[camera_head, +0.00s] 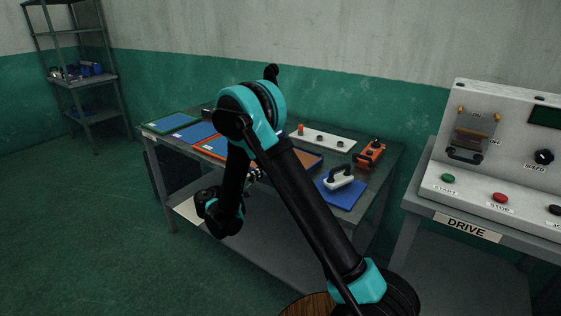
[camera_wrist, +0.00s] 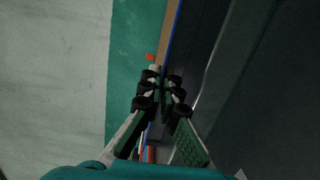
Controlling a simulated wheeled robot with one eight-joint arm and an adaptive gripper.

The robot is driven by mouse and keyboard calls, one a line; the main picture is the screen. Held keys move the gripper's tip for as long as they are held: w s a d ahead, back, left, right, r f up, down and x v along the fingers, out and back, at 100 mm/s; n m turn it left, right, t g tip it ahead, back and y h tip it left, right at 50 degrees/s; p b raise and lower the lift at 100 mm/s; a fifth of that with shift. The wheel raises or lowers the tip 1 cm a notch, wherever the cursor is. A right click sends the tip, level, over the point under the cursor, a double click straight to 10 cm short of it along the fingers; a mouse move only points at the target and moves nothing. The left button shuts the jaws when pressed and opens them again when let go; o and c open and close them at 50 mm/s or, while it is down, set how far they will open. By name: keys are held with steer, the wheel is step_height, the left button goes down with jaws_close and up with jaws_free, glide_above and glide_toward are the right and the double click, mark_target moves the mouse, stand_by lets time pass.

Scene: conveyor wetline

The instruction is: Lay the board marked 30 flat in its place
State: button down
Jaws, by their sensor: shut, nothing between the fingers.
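Several flat boards lie on the grey table (camera_head: 378,190) in the head view: a green-edged blue board (camera_head: 172,123) at the far left, a blue board (camera_head: 197,132) beside it, an orange-edged board (camera_head: 211,146), and a brown surface (camera_head: 308,158) partly behind my arm. A blue board (camera_head: 340,193) lies at the table's front right. I cannot read a 30 on any of them. My gripper (camera_head: 254,174) is by the table's front edge, partly hidden by my arm. In the wrist view my gripper (camera_wrist: 162,83) is shut and empty.
A white handled tool (camera_head: 341,176) stands on the right blue board. A white plate (camera_head: 325,139) and an orange-and-black tool (camera_head: 370,153) are behind it. The DRIVE console (camera_head: 480,205) stands at the right, a shelf rack (camera_head: 84,78) at the back left. The floor at left is clear.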

steer(key=shift+w+d, duration=0.1)
steer(key=shift+w, duration=0.1)
stand_by(0.4)
steer(key=shift+w+d+n+t+y, duration=0.15)
steer(key=shift+w+n+t+y, duration=0.25)
steer(key=shift+t+y, duration=0.15)
steer(key=c, duration=2.2)
jaws_free()
steer(key=o, duration=0.4)
steer(key=shift+c, duration=0.2)
steer(key=shift+v, duration=2.8)
